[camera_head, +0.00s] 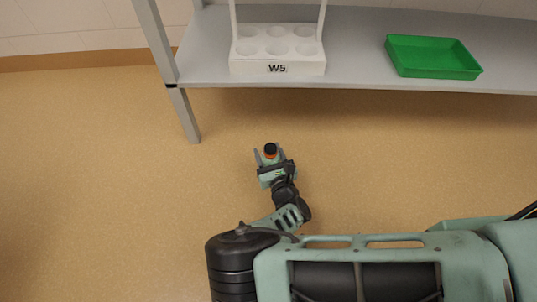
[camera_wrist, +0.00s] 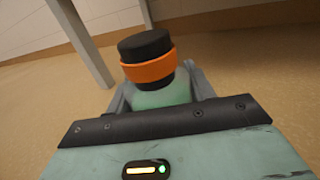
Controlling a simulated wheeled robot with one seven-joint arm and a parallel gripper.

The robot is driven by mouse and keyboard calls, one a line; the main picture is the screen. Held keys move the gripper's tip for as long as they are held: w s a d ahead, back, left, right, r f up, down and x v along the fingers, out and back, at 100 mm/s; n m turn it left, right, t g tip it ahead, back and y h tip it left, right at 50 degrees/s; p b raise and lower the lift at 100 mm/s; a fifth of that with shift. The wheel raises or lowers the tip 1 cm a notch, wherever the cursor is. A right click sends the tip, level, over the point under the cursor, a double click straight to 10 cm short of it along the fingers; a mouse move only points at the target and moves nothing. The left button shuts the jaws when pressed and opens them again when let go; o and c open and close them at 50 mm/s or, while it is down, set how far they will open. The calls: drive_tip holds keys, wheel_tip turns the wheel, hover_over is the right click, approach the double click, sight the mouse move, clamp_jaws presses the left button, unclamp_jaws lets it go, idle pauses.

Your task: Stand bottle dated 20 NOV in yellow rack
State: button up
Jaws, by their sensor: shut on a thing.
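My gripper (camera_head: 269,157) is shut on a bottle with a black cap (camera_head: 270,149) and holds it over open floor, in front of the shelf. In the wrist view the bottle (camera_wrist: 160,97) stands between the fingers, with a black cap, an orange band below it and a pale greenish body. No date can be read on it; most of its body is hidden by the gripper. A white rack (camera_head: 277,52) marked W5, with several round holes and a tall handle, stands on the shelf. The holes look empty. No yellow rack is in view.
The grey shelf (camera_head: 360,60) runs across the top, with a leg (camera_head: 186,115) at its left end. An empty-looking green tray (camera_head: 433,57) sits on it at the right. The shelf between rack and tray is clear. The tan floor (camera_head: 90,180) is free at left.

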sight(268, 144)
wheel_tip(268, 144, up, 5)
drive_tip(key=p, duration=0.2)
drive_tip(key=shift+r+p, duration=0.1)
drive_tip(key=shift+p, duration=0.2)
drive_tip(key=w+d+r+m+h+p, duration=0.25)
drive_tip(key=d+r+p, duration=0.35)
drive_tip(key=d+r, duration=0.85)
drive_tip(key=w+d+r+m+h+p, duration=0.1)
drive_tip(key=w+d+r+h+p, duration=0.35)
drive_tip(key=d+r, duration=0.95)
drive_tip(key=s+d+r+p, duration=0.1)
drive_tip(key=s+r+p, duration=0.2)
drive_tip(key=r+p, duration=0.7)
drive_tip(key=s+r+y+p, duration=0.1)
drive_tip(key=s+r+p, duration=0.3)
drive_tip(key=r+p, duration=0.6)
drive_tip(key=s+d+r+p, duration=0.1)
drive_tip(key=s+r+p, duration=0.3)
drive_tip(key=r+p, duration=0.7)
drive_tip(key=p, duration=0.7)
drive_tip(key=shift+d+t+y+p, duration=0.3)
drive_tip(key=shift+t+y+p, duration=0.1)
drive_tip(key=shift+f, duration=0.1)
